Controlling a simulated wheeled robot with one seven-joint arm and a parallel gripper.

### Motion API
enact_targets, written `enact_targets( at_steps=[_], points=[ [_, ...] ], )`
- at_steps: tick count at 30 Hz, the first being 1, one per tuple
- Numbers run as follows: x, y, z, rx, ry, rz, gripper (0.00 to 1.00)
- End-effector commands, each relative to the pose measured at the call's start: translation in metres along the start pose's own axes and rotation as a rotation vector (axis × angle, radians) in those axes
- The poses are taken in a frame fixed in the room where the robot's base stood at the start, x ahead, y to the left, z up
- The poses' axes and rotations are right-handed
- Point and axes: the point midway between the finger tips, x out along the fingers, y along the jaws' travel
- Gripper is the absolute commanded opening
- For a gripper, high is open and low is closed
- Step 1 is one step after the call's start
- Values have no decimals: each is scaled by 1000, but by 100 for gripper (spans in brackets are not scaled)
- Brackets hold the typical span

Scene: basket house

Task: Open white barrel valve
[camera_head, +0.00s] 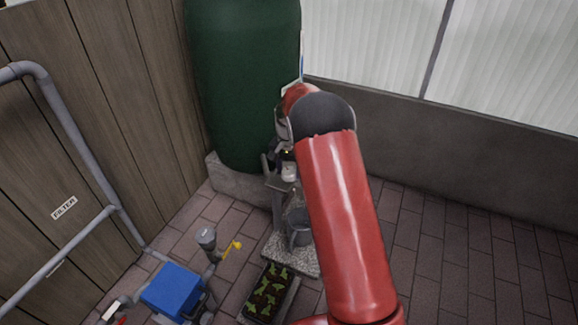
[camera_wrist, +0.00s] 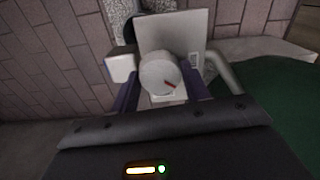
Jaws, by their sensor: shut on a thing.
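In the head view, my gripper (camera_head: 279,156) is at the lower front of the dark green barrel (camera_head: 240,75), partly hidden by my red arm. A small white part (camera_head: 289,173) shows just below it.
A grey bucket (camera_head: 299,228) stands on a stone slab (camera_head: 275,250) below. A seedling tray (camera_head: 268,295), a blue box (camera_head: 172,290) and a pipe with a yellow handle (camera_head: 233,249) are nearby. A wooden fence stands left, a low wall behind. Paving at right is clear.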

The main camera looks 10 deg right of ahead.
Motion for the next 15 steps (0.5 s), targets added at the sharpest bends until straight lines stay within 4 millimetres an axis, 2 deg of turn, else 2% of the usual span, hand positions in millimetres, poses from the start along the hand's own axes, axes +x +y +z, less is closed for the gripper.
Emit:
enact_targets(
  at_steps=[15],
  points=[
    [-2, -1, 0, 488, 1, 0, 23]
  ],
)
